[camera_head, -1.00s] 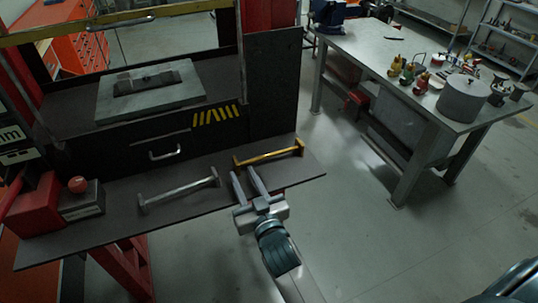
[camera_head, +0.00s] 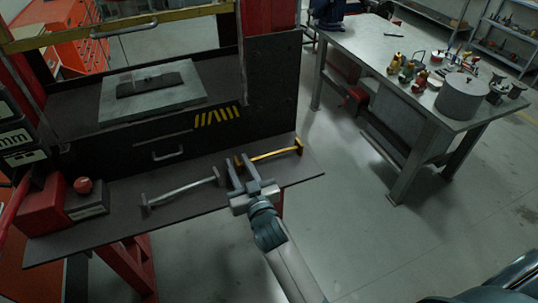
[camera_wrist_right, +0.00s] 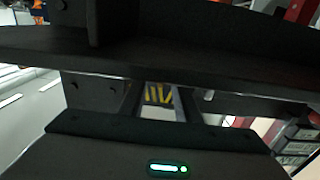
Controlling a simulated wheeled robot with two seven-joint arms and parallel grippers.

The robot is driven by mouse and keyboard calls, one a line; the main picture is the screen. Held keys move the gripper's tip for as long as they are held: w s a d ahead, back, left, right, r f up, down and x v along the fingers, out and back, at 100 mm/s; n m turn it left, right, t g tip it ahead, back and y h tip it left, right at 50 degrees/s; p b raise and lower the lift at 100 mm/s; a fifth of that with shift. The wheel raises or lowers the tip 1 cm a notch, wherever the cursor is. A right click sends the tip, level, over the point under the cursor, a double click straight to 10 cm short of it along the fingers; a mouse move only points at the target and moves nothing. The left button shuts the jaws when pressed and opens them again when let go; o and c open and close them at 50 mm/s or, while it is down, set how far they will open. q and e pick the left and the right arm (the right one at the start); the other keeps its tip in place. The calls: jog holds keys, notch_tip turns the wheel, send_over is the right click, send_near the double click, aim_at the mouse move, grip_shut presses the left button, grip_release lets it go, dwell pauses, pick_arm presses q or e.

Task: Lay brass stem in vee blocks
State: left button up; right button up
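The brass stem (camera_head: 276,154) lies on the dark shelf at the front of the press, with a wider piece at each end. My right gripper (camera_head: 240,162) is open, its two fingers apart and pointing at the stem's left end. I cannot tell whether they touch it. In the right wrist view the fingers (camera_wrist_right: 158,102) are also apart, with yellow stripes showing between them; I cannot make out the stem there. A low dark block (camera_head: 150,82) sits on the grey plate in the press; its vee shape is not clear. My left gripper is not in view.
A steel rod (camera_head: 182,191) with wider ends lies left of the gripper on the shelf (camera_head: 120,230). A red box (camera_head: 43,206) and a red ball (camera_head: 83,185) are at the shelf's left. A cluttered metal table (camera_head: 400,100) stands at right across open floor.

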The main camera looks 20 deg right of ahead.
grip_shut()
jog(key=shift+r, duration=0.2)
jog(key=shift+r+b, duration=0.3)
jog(key=shift+r, duration=0.25)
jog(key=r, duration=0.2)
jog(key=r+b, duration=0.1)
jog(key=shift+s+d, duration=0.3)
jog(key=s+d+r+b, duration=0.2)
jog(key=s+d+r, duration=0.4)
jog(key=s, duration=0.2)
jog(key=shift+s+d+r, duration=0.3)
